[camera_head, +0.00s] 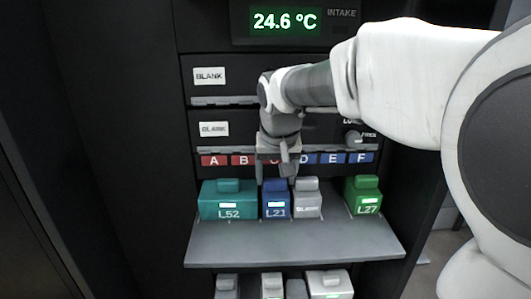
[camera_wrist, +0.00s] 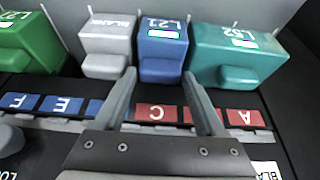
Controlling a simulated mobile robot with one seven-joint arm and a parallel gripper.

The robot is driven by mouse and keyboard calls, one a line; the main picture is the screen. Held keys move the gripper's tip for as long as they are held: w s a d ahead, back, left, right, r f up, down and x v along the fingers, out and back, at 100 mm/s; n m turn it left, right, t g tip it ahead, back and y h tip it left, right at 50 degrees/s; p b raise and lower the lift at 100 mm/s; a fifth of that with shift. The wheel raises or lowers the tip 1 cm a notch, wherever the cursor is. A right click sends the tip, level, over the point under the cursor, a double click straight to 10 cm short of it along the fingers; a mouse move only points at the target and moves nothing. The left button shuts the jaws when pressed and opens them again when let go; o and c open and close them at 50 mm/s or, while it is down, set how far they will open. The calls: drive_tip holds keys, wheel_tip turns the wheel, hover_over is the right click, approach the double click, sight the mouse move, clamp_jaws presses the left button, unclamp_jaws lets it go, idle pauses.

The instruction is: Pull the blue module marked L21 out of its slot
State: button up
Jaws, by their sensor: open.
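The blue module marked L21 (camera_head: 277,205) stands in its slot on the grey shelf, between the teal L52 module and a grey blank module. It also shows at the top of the wrist view (camera_wrist: 162,52), with its handle block facing my fingers. My gripper (camera_head: 276,178) is above the module in the head view, fingers pointing down. In the wrist view my gripper (camera_wrist: 160,88) is open, its two fingers spread to about the width of the blue module. Nothing is between the fingers. I cannot tell whether the fingertips touch the module.
The teal module L52 (camera_head: 228,203) and grey blank module (camera_head: 307,200) stand close on either side. The green module L27 (camera_head: 365,197) is farther right. A lettered label strip (camera_head: 330,158) runs behind my gripper. The grey shelf (camera_head: 290,247) is bare in front.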

clamp_jaws()
idle(0.4)
drive_tip(key=shift+s, duration=0.1)
